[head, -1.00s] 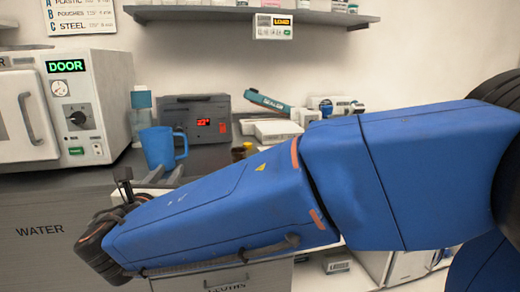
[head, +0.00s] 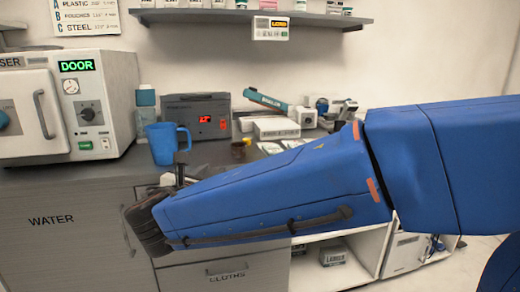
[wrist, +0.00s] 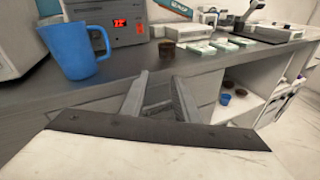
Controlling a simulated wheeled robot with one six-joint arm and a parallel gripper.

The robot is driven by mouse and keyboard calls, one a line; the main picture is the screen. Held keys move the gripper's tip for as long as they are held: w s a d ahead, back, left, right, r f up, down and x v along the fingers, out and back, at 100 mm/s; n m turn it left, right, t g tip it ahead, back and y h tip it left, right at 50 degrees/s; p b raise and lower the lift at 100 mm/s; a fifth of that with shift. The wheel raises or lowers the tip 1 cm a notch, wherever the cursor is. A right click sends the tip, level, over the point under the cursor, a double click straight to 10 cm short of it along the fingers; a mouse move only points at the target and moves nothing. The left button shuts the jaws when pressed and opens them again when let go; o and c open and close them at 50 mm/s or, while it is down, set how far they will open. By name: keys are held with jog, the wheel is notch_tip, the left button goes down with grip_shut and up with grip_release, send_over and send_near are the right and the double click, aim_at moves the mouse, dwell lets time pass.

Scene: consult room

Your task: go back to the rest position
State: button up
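My gripper (wrist: 160,100) shows in the wrist view with its two grey fingers apart and nothing between them but the counter front behind. It hangs in front of the counter edge, below and right of the blue mug (wrist: 75,50). In the head view my blue arm reaches across from the right, and its dark wrist end is at the lower left in front of the drawers; the fingers are mostly hidden there. The blue mug (head: 168,143) stands upright on the counter, apart from my arm.
The counter (head: 215,155) also holds an autoclave (head: 70,105), a grey box with a red display (head: 198,115), a small brown pot (head: 239,150) and white packs (head: 276,128). Below right is an open cabinet with a box (head: 334,256). A shelf (head: 240,16) runs above.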

jog(key=s+d+f+m+g+h, duration=0.1)
jog(key=d+f+m+g, duration=0.3)
jog(key=d, duration=0.7)
jog(key=s+d+f+m+g+h, duration=0.15)
jog(key=d+m, duration=0.35)
jog(key=d, duration=0.6)
jog(key=s+d+f+m+g+h, duration=0.1)
jog(key=s+d+f+m+g, duration=0.3)
jog(key=d, duration=0.7)
jog(key=s+d+f+m+g+y, duration=0.1)
jog(key=s+d+f+m, duration=0.3)
jog(key=s+m, duration=0.4)
jog(key=s+d+f+m+g+y, duration=0.1)
jog(key=s+d+f+m+y, duration=0.3)
jog(key=s+m, duration=0.5)
jog(key=shift+d+f+m, duration=0.35)
jog(key=shift+f+m, duration=0.15)
jog(key=shift+m, duration=0.6)
jog(key=shift+s+y, duration=0.1)
jog(key=shift+y, duration=0.15)
